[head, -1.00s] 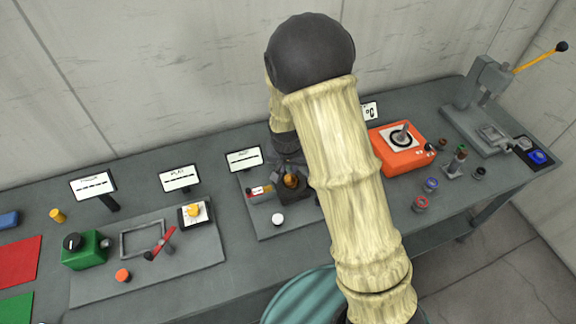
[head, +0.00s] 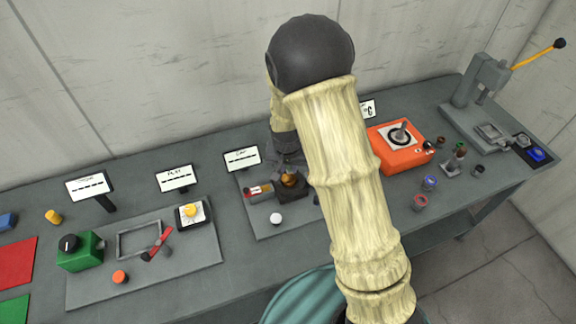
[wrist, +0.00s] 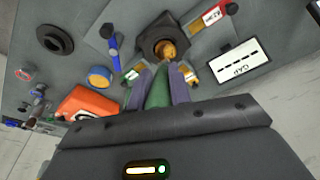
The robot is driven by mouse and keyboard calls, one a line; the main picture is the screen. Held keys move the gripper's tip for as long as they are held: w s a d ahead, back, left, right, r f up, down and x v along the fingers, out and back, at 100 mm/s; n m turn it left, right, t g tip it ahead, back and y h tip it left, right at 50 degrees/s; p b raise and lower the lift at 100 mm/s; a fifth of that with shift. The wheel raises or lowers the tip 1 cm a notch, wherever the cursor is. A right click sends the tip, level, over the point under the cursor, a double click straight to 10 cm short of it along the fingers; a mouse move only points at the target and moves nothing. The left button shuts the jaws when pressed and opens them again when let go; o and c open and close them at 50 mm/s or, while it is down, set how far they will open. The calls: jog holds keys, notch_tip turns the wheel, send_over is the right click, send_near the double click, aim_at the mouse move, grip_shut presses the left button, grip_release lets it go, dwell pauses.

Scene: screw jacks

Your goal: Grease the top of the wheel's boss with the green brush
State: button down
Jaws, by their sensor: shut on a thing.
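My gripper (wrist: 158,88) is shut on the green brush (wrist: 158,92), whose green body shows between the two purple-grey fingers in the wrist view. The brush points toward a dark square housing (wrist: 155,30) with a rounded brass-coloured part (wrist: 168,50) in it, which seems to be the wheel with its boss. I cannot tell whether the brush tip touches it. In the head view the brass part (head: 290,180) sits in the dark housing (head: 293,192), left of my arm.
A sign (head: 242,158) stands behind the housing. A red-and-white labelled piece (head: 258,190) and a white knob (head: 276,218) are close by. An orange unit (head: 400,148) stands to the right. The wrist view shows a black flanged disc (wrist: 55,40), a blue-handled tool (wrist: 114,50) and a blue ring (wrist: 100,77).

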jog(key=shift+f, duration=0.1)
jog(key=shift+s+a+f+b, duration=0.2)
jog(key=shift+s+a+f, duration=0.15)
jog(key=shift+a, duration=0.2)
jog(key=shift+s+a+f+b, duration=0.25)
jog(key=shift+s+a, duration=0.15)
jog(key=shift+a, duration=0.1)
jog(key=shift+s+a+f+b, duration=0.15)
jog(key=shift+a+f, duration=0.2)
jog(key=shift+a, duration=0.2)
jog(key=shift+s+a+f+b, duration=0.15)
jog(key=shift+a+f, duration=0.15)
jog(key=shift+a, duration=0.2)
jog(key=shift+w, duration=0.1)
